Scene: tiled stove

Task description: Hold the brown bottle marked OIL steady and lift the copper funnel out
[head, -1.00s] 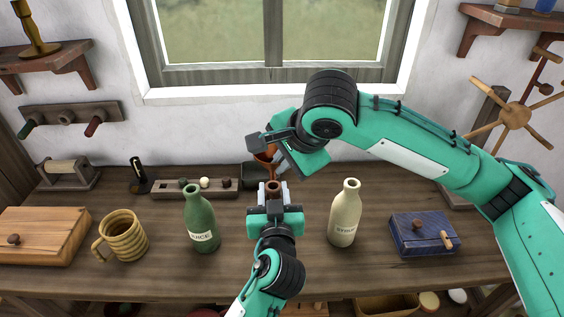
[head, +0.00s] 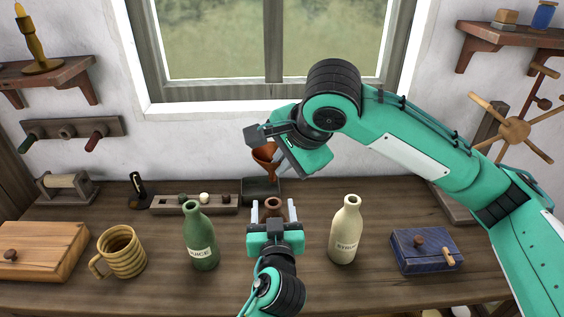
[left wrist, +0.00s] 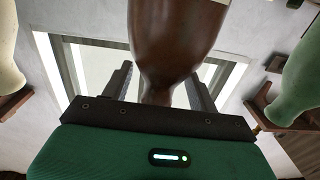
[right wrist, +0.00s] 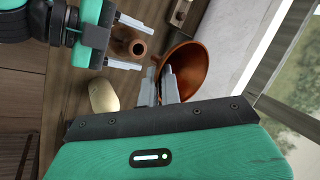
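The brown bottle (right wrist: 130,46) stands upright on the bench, its open mouth (head: 273,203) free of the funnel. In the left wrist view its body and neck (left wrist: 172,40) fill the upper middle. My left gripper (head: 273,209) is around the bottle's neck, its fingers open with a gap on each side. The copper funnel (head: 264,157) is in the air, above and behind the bottle. My right gripper (right wrist: 160,86) is shut on the funnel, whose wide cone (right wrist: 186,68) shows past the fingers. The OIL label is hidden.
A green JUICE bottle (head: 200,238) stands left of the brown bottle and a cream bottle (head: 345,232) right of it. A dark square container (head: 261,191) is behind. A mug (head: 122,252), wooden box (head: 40,250) and blue box (head: 426,251) stand farther out.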

